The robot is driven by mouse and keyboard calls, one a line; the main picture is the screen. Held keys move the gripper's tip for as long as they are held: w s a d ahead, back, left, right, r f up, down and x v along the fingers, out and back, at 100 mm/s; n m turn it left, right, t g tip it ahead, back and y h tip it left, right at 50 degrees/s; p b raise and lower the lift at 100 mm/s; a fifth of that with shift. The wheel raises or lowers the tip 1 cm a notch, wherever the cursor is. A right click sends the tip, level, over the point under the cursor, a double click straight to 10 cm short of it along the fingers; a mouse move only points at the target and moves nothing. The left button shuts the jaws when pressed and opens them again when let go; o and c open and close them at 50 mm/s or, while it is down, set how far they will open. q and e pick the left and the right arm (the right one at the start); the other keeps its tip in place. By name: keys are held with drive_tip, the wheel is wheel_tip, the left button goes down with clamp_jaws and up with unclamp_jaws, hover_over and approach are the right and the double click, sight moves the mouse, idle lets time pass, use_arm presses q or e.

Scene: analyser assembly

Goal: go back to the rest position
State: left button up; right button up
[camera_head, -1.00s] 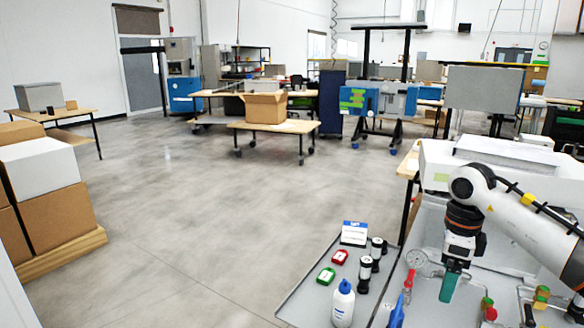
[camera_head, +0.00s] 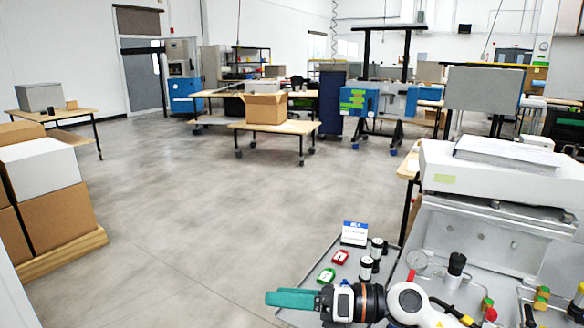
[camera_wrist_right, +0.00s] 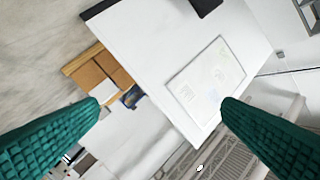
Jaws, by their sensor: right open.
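My right gripper (camera_head: 272,298) shows at the bottom of the head view, its teal fingers pointing left across the front of the grey tray. In the right wrist view its two teal ribbed fingers (camera_wrist_right: 160,112) are wide apart with nothing between them. A black-capped part (camera_head: 456,264) stands upright in the grey analyser housing (camera_head: 490,240), clear of the gripper. My left gripper is not in view.
The tray (camera_head: 318,262) holds a blue-and-white card (camera_head: 354,233), a red piece (camera_head: 340,257), a green piece (camera_head: 326,275) and black-capped vials (camera_head: 376,247). Cardboard boxes (camera_head: 58,222) stand at the left. The floor (camera_head: 200,200) between is clear.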

drive_tip(key=w+d+f+m+t+h, duration=0.1)
drive_tip(key=d+m+t+h, duration=0.35)
drive_tip(key=m+t, duration=0.65)
drive_tip(key=w+d+m+t+h, duration=0.1)
drive_tip(key=d+m+t+h, duration=0.4)
drive_tip(key=m, duration=1)
drive_tip(key=s+d+f+m+g+h, duration=0.3)
drive_tip(key=d+f+m+h, duration=0.15)
drive_tip(key=f+m, duration=0.2)
drive_tip(key=s+d+f+m+g+h, duration=0.2)
drive_tip(key=s+d+f+m+h, duration=0.25)
drive_tip(key=f, duration=0.35)
drive_tip(key=s+d+f+m+g+y, duration=0.1)
drive_tip(key=s+f+m+g, duration=0.2)
drive_tip(key=s+f+g, duration=0.45)
drive_tip(key=s+d+f+m+g, duration=0.2)
drive_tip(key=s+f+g, duration=0.15)
drive_tip(key=s, duration=0.75)
wheel_tip(320, 180, down, 25)
drive_tip(key=s+p, duration=0.2)
drive_tip(key=s, duration=0.1)
drive_tip(key=s+d+f+g+p, duration=0.1)
drive_tip(key=s+d+f, duration=0.1)
drive_tip(key=s+f, duration=1.1)
drive_tip(key=shift+s+d+f+g+p, duration=0.25)
drive_tip(key=shift+s+f+g+p, duration=0.15)
drive_tip(key=shift+s, duration=0.95)
drive_tip(key=shift+c, duration=0.6)
